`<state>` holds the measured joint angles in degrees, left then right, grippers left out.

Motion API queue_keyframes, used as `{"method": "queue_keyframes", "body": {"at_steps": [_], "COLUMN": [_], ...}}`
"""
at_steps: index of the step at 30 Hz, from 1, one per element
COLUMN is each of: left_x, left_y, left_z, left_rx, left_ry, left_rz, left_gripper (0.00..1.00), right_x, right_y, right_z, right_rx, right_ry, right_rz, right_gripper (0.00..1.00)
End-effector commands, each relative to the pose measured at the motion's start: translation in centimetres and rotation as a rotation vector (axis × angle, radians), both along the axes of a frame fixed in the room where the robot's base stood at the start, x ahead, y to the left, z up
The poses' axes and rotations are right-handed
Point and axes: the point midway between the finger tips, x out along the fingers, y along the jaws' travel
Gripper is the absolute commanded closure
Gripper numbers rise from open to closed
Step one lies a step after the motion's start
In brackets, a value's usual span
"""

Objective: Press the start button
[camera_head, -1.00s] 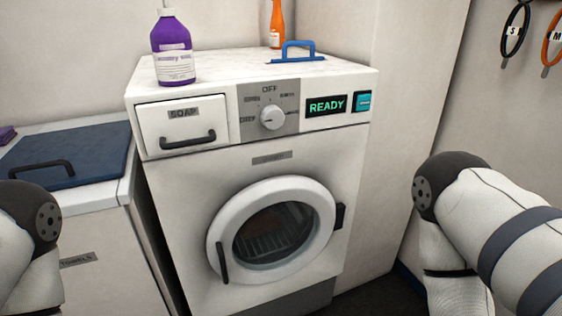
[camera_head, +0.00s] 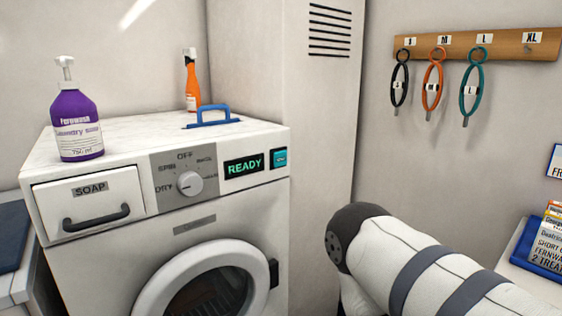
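The washing machine (camera_head: 110,264) stands at the left, its round door (camera_head: 147,300) shut and cut off by the lower edge. The start button (camera_head: 280,158) is a teal square at the right end of its front panel. Left of it, a display (camera_head: 243,166) reads READY in green. The dial (camera_head: 190,183) has SPIN, OFF and DRY among its labels; I cannot tell its exact setting. The soap drawer (camera_head: 92,205) is shut. My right arm shows at the lower right, right of the machine, but its gripper is out of view. My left gripper is out of view.
Collar loops hang from a wooden rack (camera_head: 470,46) on the right wall. A blue tray (camera_head: 528,255) sits at the right edge.

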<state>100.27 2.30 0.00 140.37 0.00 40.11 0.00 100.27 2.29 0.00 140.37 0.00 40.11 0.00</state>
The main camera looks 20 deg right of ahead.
Motion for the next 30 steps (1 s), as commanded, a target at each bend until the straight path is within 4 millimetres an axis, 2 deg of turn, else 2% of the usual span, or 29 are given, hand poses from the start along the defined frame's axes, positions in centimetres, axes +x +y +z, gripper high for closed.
{"method": "queue_keyframes", "body": {"at_steps": [1, 3, 4, 30], "left_x": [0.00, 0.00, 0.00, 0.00], "left_y": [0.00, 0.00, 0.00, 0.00], "left_z": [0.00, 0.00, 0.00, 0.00], "left_rx": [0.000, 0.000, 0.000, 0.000], "left_ry": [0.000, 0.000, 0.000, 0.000], "left_rz": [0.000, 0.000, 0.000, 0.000], "left_gripper": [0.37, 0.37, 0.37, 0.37], "right_x": [0.00, 0.00, 0.00, 0.00], "right_y": [0.00, 0.00, 0.00, 0.00], "right_z": [0.00, 0.00, 0.00, 0.00], "right_rx": [0.000, 0.000, 0.000, 0.000], "right_ry": [0.000, 0.000, 0.000, 0.000], "right_rz": [0.000, 0.000, 0.000, 0.000], "right_gripper": [0.80, 0.96, 1.00, 1.00]}}
